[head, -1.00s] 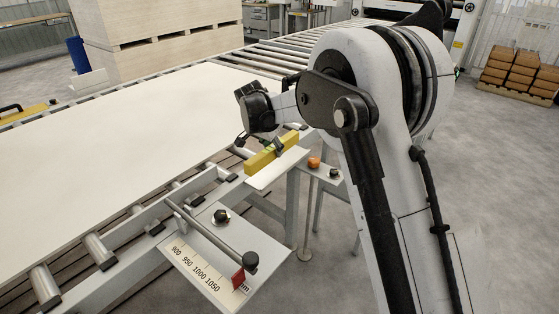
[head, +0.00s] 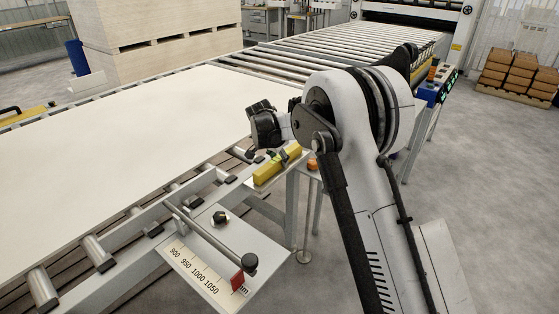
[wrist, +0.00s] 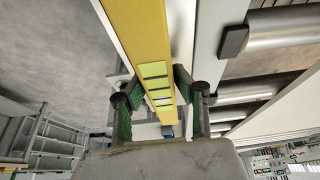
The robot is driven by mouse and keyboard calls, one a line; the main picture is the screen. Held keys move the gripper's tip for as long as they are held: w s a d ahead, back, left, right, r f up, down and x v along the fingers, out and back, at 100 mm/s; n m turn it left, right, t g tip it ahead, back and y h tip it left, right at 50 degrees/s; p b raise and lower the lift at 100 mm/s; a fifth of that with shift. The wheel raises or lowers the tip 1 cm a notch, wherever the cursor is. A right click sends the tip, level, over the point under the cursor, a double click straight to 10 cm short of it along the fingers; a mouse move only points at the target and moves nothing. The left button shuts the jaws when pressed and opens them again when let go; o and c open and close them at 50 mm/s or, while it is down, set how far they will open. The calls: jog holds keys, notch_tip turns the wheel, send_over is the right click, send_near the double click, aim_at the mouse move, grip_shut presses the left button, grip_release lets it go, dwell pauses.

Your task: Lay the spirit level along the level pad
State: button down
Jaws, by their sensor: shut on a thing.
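The spirit level (head: 277,167) is a yellow bar with green vials, in my gripper beside the roller frame. The level pad (head: 288,172) is a narrow white plate, mostly covered by the level in the head view. The level runs roughly along the pad; I cannot tell if it touches it. My gripper (head: 272,155) is shut across the middle of the level. In the wrist view the level (wrist: 137,22) runs between the two green-padded fingers of my gripper (wrist: 157,88), past its vials.
A large white board (head: 130,140) lies on the rollers to the left. A measuring plate (head: 196,268) with a black-knobbed rod and a red stop (head: 237,283) is in front. An orange button (head: 312,164) sits just right of the pad. Open floor lies at right.

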jog(key=shift+f, duration=0.2)
jog(key=c, duration=1.4)
grip_release()
jog(key=shift+r, duration=0.1)
